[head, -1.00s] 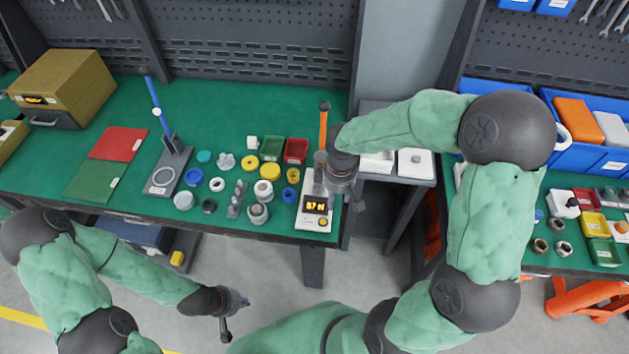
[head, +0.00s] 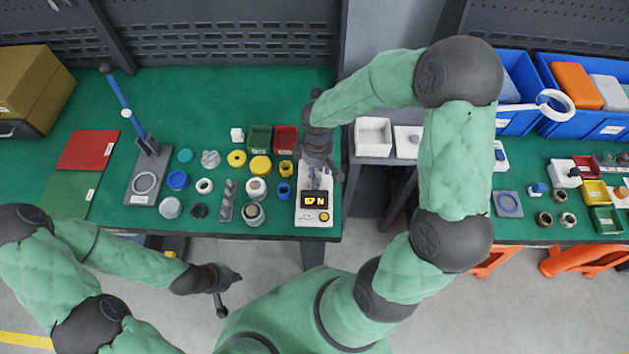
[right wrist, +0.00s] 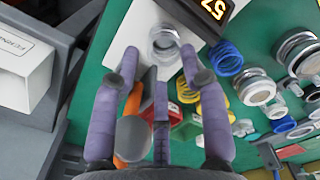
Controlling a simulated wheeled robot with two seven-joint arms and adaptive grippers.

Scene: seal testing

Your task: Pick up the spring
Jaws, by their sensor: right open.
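Two small coil-like pieces stand left of the white tester (head: 313,217) in the head view: a blue spring (head: 284,195) and a yellow spring (head: 286,168). The right wrist view shows the blue spring (right wrist: 226,58) and the yellow spring (right wrist: 186,89) to the right of my gripper, on the green bench top. My right gripper (head: 317,178), seen close in the right wrist view (right wrist: 160,58), is open with nothing between its fingers, above the tester. A metal ring-shaped seat (right wrist: 164,42) shows just beyond the fingertips. My left gripper (head: 228,284) hangs in front of the bench, away from the springs; its fingers are unclear.
Caps, rings and a dark stepped block (head: 227,200) crowd the bench left of the springs. A green bin (head: 260,138) and a red bin (head: 286,139) stand behind them. A white box (right wrist: 22,70) is at left there.

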